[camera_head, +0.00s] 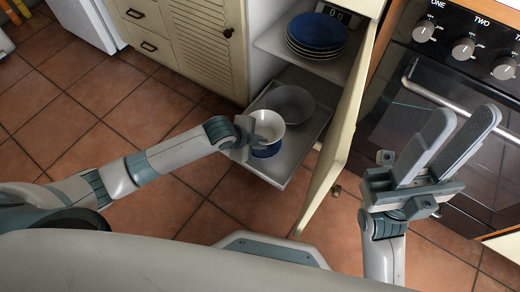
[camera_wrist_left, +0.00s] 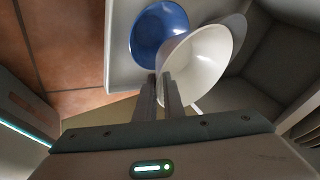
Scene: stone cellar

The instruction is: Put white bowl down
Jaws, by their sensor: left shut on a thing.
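The white bowl (camera_head: 268,130) is held by its rim in my left gripper (camera_head: 253,138), over the pulled-out shelf of the open cupboard. In the left wrist view, the two fingers (camera_wrist_left: 160,80) are shut on the near rim of the white bowl (camera_wrist_left: 205,58). It is empty and partly covers a blue bowl (camera_wrist_left: 152,32) beside it. In the head view the blue bowl (camera_head: 267,151) shows just below the white one; I cannot tell whether they touch. My right gripper (camera_head: 464,116) is open and empty, in front of the oven.
A grey bowl (camera_head: 294,101) sits further back on the pull-out shelf (camera_head: 276,178). Blue plates (camera_head: 317,32) are stacked on the upper shelf (camera_head: 275,43). The open cupboard door (camera_head: 338,150) stands right of the shelf, beside the oven (camera_head: 400,112). Tiled floor (camera_head: 80,95) is clear at left.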

